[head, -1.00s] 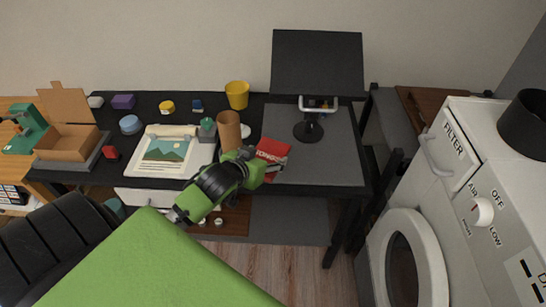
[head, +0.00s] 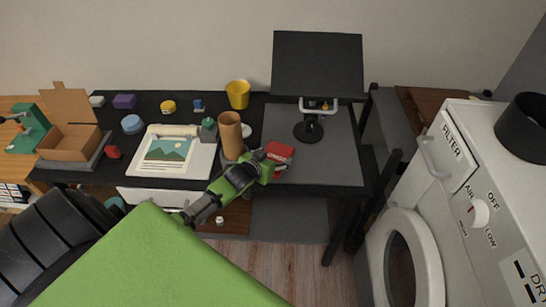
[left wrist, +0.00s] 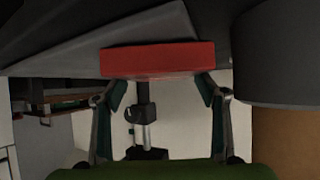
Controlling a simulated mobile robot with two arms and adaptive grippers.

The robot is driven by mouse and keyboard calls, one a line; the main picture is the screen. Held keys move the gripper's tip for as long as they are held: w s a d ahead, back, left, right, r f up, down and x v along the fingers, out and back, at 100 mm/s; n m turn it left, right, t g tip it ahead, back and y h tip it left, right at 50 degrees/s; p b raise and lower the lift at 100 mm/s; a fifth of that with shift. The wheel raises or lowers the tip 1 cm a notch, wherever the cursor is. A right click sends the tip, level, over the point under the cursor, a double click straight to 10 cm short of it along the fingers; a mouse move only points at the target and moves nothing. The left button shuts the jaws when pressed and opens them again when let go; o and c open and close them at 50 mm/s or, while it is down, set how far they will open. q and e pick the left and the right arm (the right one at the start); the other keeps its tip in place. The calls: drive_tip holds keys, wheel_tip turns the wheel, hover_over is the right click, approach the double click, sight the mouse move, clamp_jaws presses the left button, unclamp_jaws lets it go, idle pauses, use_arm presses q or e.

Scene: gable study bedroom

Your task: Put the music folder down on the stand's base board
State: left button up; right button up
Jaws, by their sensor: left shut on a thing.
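The music folder (head: 280,151) is red and small in the head view, held in the fingertips of my left gripper (head: 269,163). It lies over the left part of the grey base board (head: 338,167); I cannot tell whether it touches the board. The stand has a black tilted panel (head: 318,65) and a dark round foot (head: 308,131), right of the folder. In the left wrist view, the folder (left wrist: 165,59) shows edge-on as a red bar across the fingers (left wrist: 160,90), with a dark post (left wrist: 144,115) beyond. My right gripper is out of view.
A brown cylinder (head: 230,136) stands close left of my gripper. A yellow cup (head: 238,94), a picture sheet (head: 172,149) and a cardboard box (head: 69,142) are further left. A white machine (head: 472,190) stands right of the table. The board's right front is clear.

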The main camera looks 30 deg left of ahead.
use_arm(q)
drive_tip(key=shift+f, duration=0.15)
drive_tip(key=o, duration=1)
drive_tip(key=shift+f, duration=0.15)
drive_tip(key=v, duration=1.2)
